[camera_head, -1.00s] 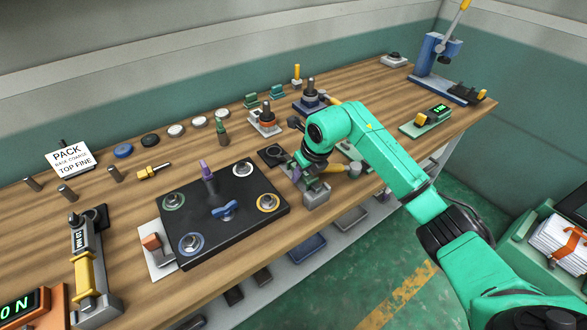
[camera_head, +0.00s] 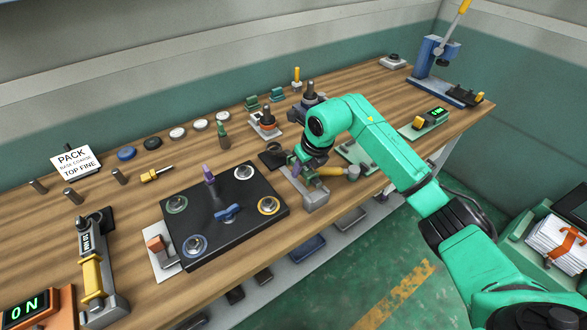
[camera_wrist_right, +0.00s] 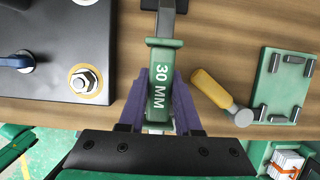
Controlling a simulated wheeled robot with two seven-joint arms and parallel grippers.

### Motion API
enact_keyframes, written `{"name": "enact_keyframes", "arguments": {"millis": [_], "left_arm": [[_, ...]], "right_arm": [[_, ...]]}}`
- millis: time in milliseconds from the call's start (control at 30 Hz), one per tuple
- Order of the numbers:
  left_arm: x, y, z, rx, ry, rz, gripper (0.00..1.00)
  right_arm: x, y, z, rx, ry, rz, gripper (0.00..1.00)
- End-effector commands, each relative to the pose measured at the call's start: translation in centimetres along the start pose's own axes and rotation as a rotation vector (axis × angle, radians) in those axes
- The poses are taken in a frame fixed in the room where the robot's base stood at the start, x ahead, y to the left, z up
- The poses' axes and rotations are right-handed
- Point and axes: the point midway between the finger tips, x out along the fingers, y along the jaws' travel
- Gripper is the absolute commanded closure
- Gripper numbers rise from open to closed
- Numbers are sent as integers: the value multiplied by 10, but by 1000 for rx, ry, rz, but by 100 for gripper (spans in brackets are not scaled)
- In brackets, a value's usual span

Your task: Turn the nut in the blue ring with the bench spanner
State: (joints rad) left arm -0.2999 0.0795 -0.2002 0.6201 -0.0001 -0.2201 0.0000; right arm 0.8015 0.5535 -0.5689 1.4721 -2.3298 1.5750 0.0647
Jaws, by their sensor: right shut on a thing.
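A black plate (camera_head: 223,225) carries several nuts in coloured rings. The blue ring with its nut (camera_head: 195,245) is at the plate's near-left corner. My right gripper (camera_head: 303,174) is just right of the plate. In the right wrist view its purple fingers (camera_wrist_right: 158,105) are shut on a green spanner (camera_wrist_right: 162,72) marked 30 MM, with a grey shaft leading up the picture. The spanner's far end is out of the wrist view. The nut in the yellow ring (camera_wrist_right: 84,80) shows to the left there. My left gripper is not in view.
A grey holder (camera_head: 316,201) stands below the gripper at the bench's front edge. A yellow-handled hammer (camera_wrist_right: 220,98) and a green tray (camera_wrist_right: 284,85) lie to the right. A blue wing knob (camera_head: 228,213) and purple-topped post (camera_head: 209,176) rise from the plate.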

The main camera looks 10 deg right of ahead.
Motion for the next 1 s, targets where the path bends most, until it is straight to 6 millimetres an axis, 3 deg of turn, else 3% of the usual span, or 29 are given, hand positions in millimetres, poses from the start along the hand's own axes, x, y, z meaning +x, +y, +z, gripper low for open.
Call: {"name": "enact_keyframes", "arguments": {"millis": [567, 1000], "left_arm": [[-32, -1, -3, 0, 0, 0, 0], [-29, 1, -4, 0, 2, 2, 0]], "right_arm": [[-44, 0, 17, -1, -3, -1, 100], [-43, -7, 12, 22, -1, -9, 100]]}}
